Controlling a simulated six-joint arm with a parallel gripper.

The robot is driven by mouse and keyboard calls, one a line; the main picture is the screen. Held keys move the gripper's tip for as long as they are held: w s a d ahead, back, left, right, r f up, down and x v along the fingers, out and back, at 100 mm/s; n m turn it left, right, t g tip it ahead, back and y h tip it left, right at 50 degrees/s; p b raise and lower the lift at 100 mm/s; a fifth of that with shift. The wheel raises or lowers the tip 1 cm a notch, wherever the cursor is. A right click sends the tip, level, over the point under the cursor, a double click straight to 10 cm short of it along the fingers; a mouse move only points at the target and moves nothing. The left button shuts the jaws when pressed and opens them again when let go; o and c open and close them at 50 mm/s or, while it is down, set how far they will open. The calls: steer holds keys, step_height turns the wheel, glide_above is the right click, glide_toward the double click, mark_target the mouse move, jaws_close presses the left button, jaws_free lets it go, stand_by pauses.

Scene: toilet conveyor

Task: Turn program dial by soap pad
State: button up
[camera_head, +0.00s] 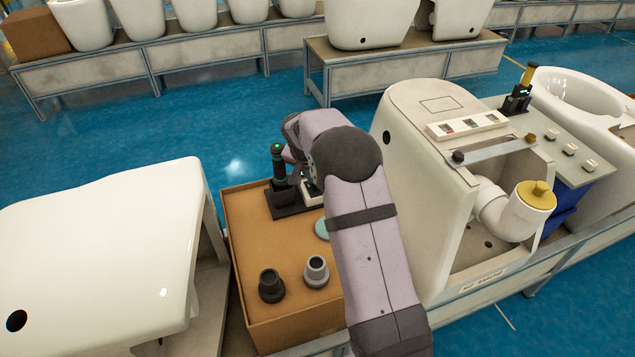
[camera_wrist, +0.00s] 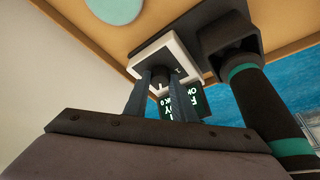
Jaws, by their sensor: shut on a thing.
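The program dial (camera_wrist: 160,84) is a small dark knob on a white square plate (camera_wrist: 150,58), seen in the wrist view. My gripper (camera_wrist: 165,76) is shut on the dial, one finger on each side of it. In the head view the white plate (camera_head: 311,192) shows beside my arm, which hides the dial and my fingertips. The soap pad (camera_wrist: 115,9) is a mint-green disc at the top of the wrist view. It also shows in the head view (camera_head: 321,229), partly behind my arm. A small dark screen with green text (camera_wrist: 182,103) is next to the plate.
A black handled tool (camera_head: 278,165) stands upright in a dark holder beside the plate. Two dark-based fittings (camera_head: 316,271) stand on the brown box top (camera_head: 245,235). A white ceramic piece (camera_head: 110,255) is at left; a toilet (camera_head: 425,115) is at right.

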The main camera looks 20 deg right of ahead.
stand_by(0.4)
steer(key=o, duration=1.1)
steer(key=shift+c, duration=0.2)
steer(key=v, duration=0.7)
steer(key=shift+b, duration=0.4)
steer(key=shift+r, duration=0.15)
